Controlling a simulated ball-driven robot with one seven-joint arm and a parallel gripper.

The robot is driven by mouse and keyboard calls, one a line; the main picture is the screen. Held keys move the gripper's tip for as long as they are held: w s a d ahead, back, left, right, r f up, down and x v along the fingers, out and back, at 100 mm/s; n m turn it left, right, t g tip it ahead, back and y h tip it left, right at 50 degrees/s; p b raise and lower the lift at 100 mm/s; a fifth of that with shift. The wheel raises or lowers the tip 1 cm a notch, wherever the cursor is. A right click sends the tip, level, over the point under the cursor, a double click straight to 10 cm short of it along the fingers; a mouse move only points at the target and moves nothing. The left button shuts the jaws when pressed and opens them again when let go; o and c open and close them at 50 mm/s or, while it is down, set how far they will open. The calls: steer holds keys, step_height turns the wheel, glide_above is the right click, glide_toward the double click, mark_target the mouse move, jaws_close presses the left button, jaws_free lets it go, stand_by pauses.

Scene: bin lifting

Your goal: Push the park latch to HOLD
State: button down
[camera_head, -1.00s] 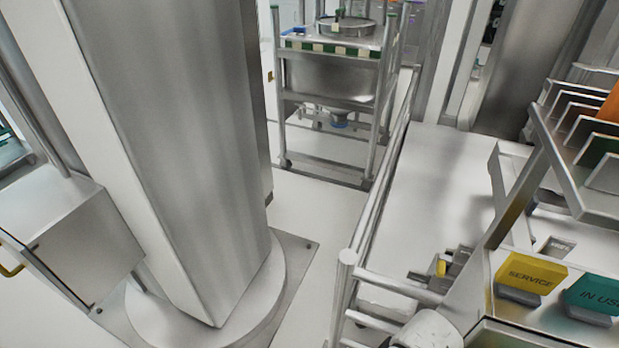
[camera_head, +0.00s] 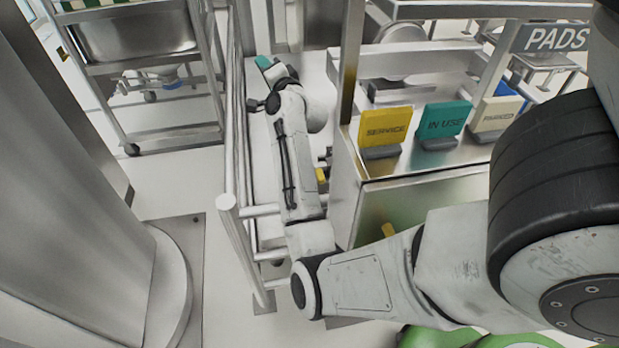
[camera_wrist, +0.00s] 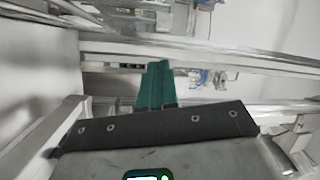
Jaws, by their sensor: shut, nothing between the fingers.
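My gripper (camera_head: 264,63) is at the far end of my arm, beyond the railing's near post in the head view. In the wrist view its green fingers (camera_wrist: 157,85) are together and empty. A small yellow piece (camera_head: 322,177) on a grey metal fitting shows just right of my forearm. It may be the park latch, but I see no HOLD mark and cannot tell its position. My forearm hides part of this fitting. My gripper is well beyond the yellow piece and apart from it.
A metal railing (camera_head: 229,215) runs along the left of my arm. A steel counter (camera_head: 362,166) with a yellow SERVICE sign (camera_head: 386,124) and a teal IN USE sign (camera_head: 444,119) stands to the right. A wheeled rack (camera_head: 150,62) is at the back left, with clear floor before it.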

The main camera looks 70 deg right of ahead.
steer(key=s+d+f+m+g+h+b, duration=0.2)
steer(key=s+d+m+g+h+b, duration=0.3)
steer(key=s+d+m+g+h, duration=0.9)
steer(key=s+f+m+g+y+b, duration=0.5)
steer(key=f+m+g+y, duration=0.45)
steer(key=m, duration=0.85)
steer(key=w+a+f+m+t+y+b, duration=0.1)
steer(key=w+a+f+m+y+b, duration=0.15)
steer(key=f+m+y, duration=0.35)
steer(key=w+a+f+m+y+b, duration=0.1)
steer(key=a+f+m+y, duration=0.2)
steer(key=f, duration=0.5)
steer(key=w+a+f+m+t+y+b, duration=0.35)
steer(key=w+a+y, duration=0.35)
steer(key=w+a, duration=0.3)
steer(key=s+d+f+b, duration=0.3)
steer(key=s+d+f, duration=0.1)
steer(key=f, duration=0.4)
steer(key=shift+s+f, duration=0.4)
steer(key=shift+s, duration=0.4)
